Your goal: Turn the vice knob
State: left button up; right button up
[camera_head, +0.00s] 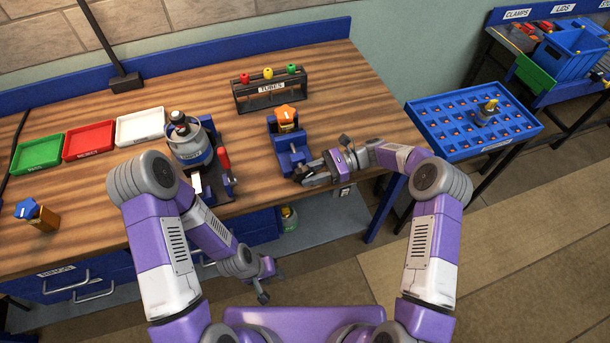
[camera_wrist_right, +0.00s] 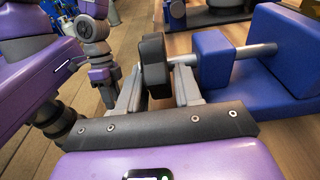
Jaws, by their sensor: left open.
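The blue vice (camera_head: 291,160) stands at the front edge of the wooden bench. Its dark knob (camera_wrist_right: 154,64) sits on a metal shaft and shows in the right wrist view. My right gripper (camera_head: 306,174) reaches the vice from the right; in its wrist view the two grey fingers (camera_wrist_right: 158,90) lie on either side of the knob, close against it. My left gripper (camera_head: 265,282) is open and empty, low in front of the bench, away from the vice. In the head view the knob is mostly hidden by the right gripper.
An orange star-topped piece (camera_head: 286,115) stands at the vice. A blue-based device with a grey round pot (camera_head: 190,146) is left of it. A tube rack (camera_head: 270,92) stands behind. Green, red and white trays (camera_head: 140,126) lie at left. A blue socket tray (camera_head: 440,128) is at right.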

jog(key=v, duration=0.6)
jog(key=shift+d, duration=0.1)
jog(key=shift+r, duration=0.1)
